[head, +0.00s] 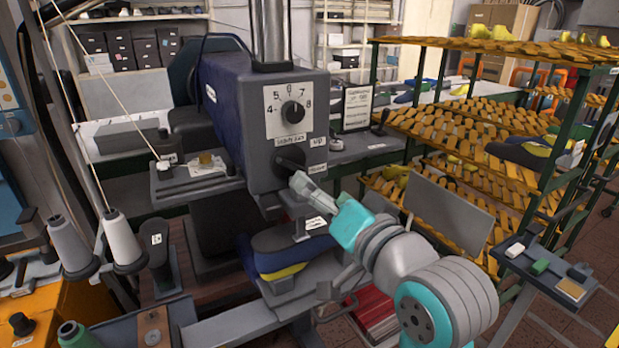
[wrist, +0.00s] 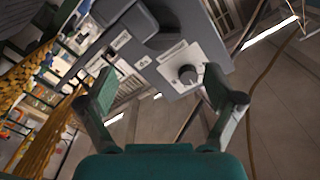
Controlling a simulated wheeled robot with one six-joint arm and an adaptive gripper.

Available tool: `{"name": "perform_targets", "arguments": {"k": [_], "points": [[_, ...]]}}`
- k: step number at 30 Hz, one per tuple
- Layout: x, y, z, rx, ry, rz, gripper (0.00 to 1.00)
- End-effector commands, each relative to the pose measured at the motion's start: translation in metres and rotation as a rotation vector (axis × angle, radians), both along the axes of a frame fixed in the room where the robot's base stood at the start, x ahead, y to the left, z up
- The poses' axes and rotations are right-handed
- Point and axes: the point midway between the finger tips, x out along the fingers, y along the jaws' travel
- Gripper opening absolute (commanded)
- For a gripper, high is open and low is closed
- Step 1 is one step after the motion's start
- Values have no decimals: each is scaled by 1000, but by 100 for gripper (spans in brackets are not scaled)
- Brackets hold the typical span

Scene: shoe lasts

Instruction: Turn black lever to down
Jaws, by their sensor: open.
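The black lever (head: 288,162) is on the front face of the grey machine head (head: 262,130), below the dial. It points right and slightly down, close to a label below the "up" label (head: 318,142). My gripper (head: 297,182) is open, just below and right of the lever in the head view. In the wrist view my gripper (wrist: 159,78) has its two fingers wide apart with nothing between them. I cannot tell whether a finger touches the lever.
A black dial (head: 292,112) with numbers sits above the lever; it also shows in the wrist view (wrist: 188,75). A blue and yellow shoe form (head: 285,255) is below. Racks of orange-brown shelves (head: 480,130) stand right, and thread cones (head: 122,240) stand left.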

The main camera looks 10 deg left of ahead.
Motion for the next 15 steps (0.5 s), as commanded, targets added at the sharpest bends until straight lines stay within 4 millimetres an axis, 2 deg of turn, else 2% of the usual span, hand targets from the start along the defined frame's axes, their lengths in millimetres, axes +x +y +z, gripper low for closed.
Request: {"name": "perform_targets", "arguments": {"k": [6,15], "points": [[-15,-11,0,0,0,-1,92],[-17,-12,0,0,0,0,92]]}}
